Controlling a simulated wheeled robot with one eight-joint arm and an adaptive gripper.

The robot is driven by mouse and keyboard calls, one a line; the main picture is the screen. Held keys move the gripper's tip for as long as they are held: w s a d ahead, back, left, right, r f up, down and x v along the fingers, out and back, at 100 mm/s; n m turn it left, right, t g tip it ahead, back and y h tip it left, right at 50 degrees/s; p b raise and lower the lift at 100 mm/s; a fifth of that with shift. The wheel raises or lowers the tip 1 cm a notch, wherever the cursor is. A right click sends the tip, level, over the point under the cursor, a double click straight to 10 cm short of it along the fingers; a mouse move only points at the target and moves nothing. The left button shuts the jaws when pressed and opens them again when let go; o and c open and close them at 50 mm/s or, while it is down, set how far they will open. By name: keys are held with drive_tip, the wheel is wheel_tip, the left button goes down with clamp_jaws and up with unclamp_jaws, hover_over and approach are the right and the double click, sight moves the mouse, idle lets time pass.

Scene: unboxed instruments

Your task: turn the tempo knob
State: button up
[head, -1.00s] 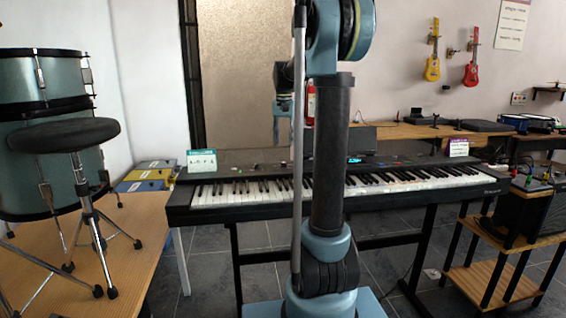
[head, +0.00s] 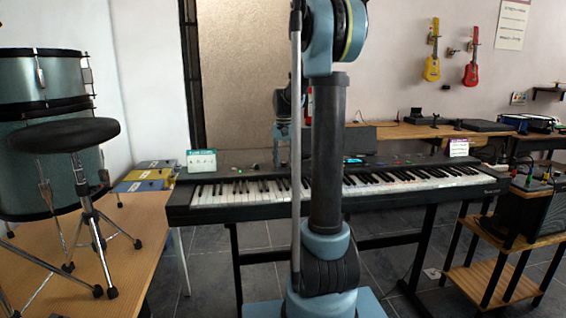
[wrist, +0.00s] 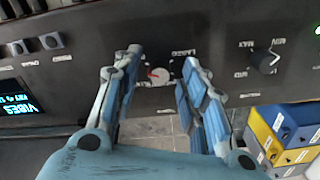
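In the wrist view a small pale round knob (wrist: 160,75) with a red pointer mark sits on the dark keyboard panel, with partly hidden lettering around it that seems to include "LARGO". My gripper (wrist: 160,57) is open, with one blue finger on each side of this knob. I see gaps between fingers and knob; I cannot tell the exact height above the panel. A black knob (wrist: 264,62) with MAX and MIN lettering is to the right. In the head view the keyboard (head: 415,190) stands behind my arm, which hides part of it.
A lit display (wrist: 18,98) and square buttons (wrist: 52,40) lie left on the panel. Yellow and blue boxes (head: 145,180) stand beside the keyboard's left end. A drum stool (head: 65,134) is at left, a small wooden shelf (head: 490,285) at right.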

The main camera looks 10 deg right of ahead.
clamp_jaws()
drive_tip(key=shift+m, duration=1.1)
drive_tip(key=shift+o, duration=0.3)
unclamp_jaws()
wheel_tip(320, 180, up, 12)
